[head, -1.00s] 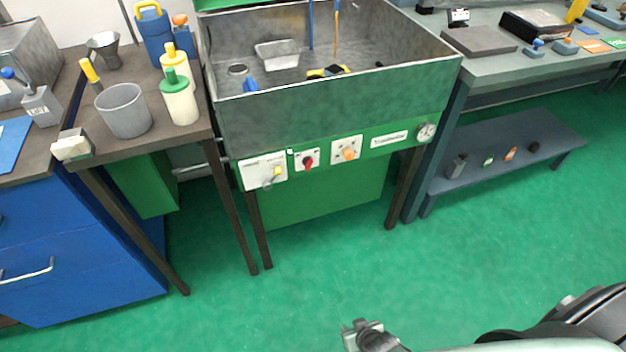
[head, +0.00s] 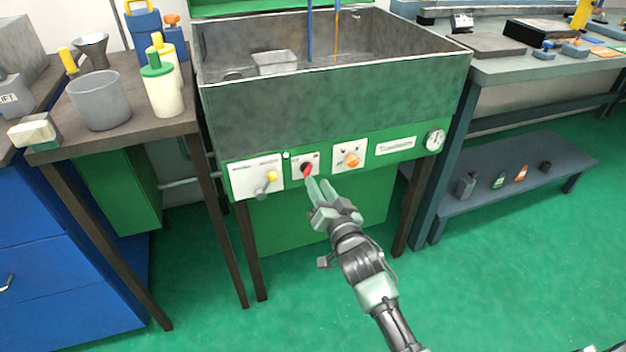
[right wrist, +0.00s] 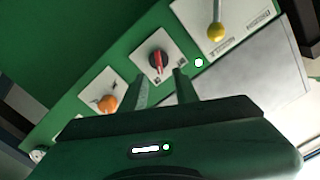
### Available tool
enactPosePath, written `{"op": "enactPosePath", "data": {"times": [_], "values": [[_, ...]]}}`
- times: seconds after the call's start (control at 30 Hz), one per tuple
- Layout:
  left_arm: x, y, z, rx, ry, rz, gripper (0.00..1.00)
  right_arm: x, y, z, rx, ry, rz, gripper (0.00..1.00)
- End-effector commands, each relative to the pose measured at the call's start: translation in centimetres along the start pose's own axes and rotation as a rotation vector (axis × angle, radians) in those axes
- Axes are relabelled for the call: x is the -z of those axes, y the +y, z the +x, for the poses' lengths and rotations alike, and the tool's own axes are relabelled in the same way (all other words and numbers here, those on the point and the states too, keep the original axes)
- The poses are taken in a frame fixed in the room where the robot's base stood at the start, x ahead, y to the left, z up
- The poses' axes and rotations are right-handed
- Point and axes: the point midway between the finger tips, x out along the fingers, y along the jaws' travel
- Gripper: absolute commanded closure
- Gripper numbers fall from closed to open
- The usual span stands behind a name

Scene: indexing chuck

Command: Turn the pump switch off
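A rotary switch with a red handle on a black base (head: 306,170) sits on the middle white plate of the green front panel, under the grey sink. Its label is too small to read. It also shows in the right wrist view (right wrist: 157,62), its red handle pointing roughly along the fingers. My right gripper (head: 319,181) is just in front of and below it. In the right wrist view the two fingers (right wrist: 161,76) are apart with nothing between them, tips just short of the switch. Contact cannot be told. My left gripper is out of view.
Left of the switch is a lever with a yellow ball (head: 271,177); right is an orange knob (head: 351,159). A small bright lamp (head: 286,155) sits on the panel near the switch. A round gauge (head: 434,140) is at the far right. The floor in front is clear.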

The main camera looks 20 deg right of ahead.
Motion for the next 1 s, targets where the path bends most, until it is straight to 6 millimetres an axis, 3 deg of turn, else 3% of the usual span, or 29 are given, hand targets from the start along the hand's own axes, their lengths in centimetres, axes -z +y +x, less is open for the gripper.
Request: {"op": "enactPosePath", "data": {"times": [0.13, 0.3, 0.63, 0.77, 1.0], "values": [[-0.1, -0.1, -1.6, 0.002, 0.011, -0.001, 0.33, -0.1, 0.1, 2.5, 0.000, 0.001, -0.003, 0.70], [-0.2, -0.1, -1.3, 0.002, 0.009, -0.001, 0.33, -0.2, 0.1, 4.2, 0.000, -0.001, -0.001, 0.70], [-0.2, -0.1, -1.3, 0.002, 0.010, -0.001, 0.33, -0.1, 0.1, 4.7, -0.001, -0.002, -0.002, 0.70], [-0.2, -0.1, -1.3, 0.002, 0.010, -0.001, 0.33, -0.1, 0.1, 4.7, -0.001, -0.003, -0.002, 1.00], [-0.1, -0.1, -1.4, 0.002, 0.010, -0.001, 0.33, -0.1, 0.1, 4.6, -0.001, -0.003, -0.005, 1.00]]}}
